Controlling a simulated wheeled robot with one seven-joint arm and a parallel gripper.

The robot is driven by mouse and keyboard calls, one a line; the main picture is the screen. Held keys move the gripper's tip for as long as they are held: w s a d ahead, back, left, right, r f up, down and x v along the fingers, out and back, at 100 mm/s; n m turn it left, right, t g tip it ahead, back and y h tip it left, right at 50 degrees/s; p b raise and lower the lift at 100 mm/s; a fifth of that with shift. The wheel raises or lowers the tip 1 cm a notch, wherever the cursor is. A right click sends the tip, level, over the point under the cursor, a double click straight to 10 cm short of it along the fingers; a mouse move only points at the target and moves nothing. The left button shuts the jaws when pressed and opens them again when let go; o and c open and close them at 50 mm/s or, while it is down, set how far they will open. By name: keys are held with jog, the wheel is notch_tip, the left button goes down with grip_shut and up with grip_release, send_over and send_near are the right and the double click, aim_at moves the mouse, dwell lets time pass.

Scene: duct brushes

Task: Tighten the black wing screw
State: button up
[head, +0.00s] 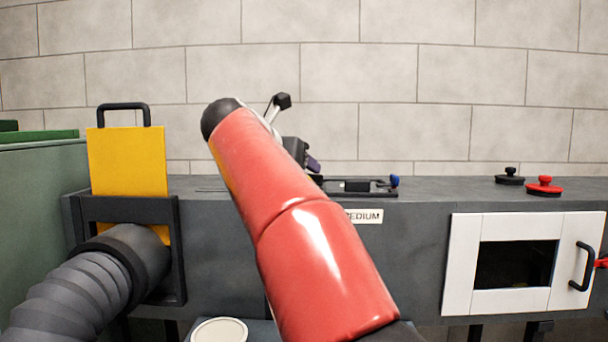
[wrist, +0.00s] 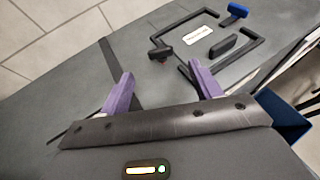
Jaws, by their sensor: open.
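In the wrist view, a small dark piece with a reddish spot (wrist: 160,52) sits at the near left corner of a black frame; it appears to be the black wing screw, but it is too small to be sure. My gripper (wrist: 162,70) is open, its two purple fingers apart and empty, with this piece beyond and between the fingertips in the picture. The gap between fingers and piece is hard to judge. In the head view my gripper (head: 313,165) is mostly hidden behind my red arm, just above the duct top. The dark piece is hidden there.
The black frame (wrist: 250,62) holds a white label and a black block (wrist: 223,45). A blue wing screw (wrist: 236,10) is at its far corner. A yellow plate (head: 127,160) stands left. Black (head: 510,178) and red knobs (head: 545,187) stand right, above a white door (head: 460,265).

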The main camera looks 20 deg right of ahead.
aim_at(312, 175)
jog(key=x, duration=0.7)
jog(key=shift+f, duration=0.1)
jog(key=c, duration=1)
jog(key=shift+g+p, duration=0.3)
jog(key=shift+p, duration=0.05)
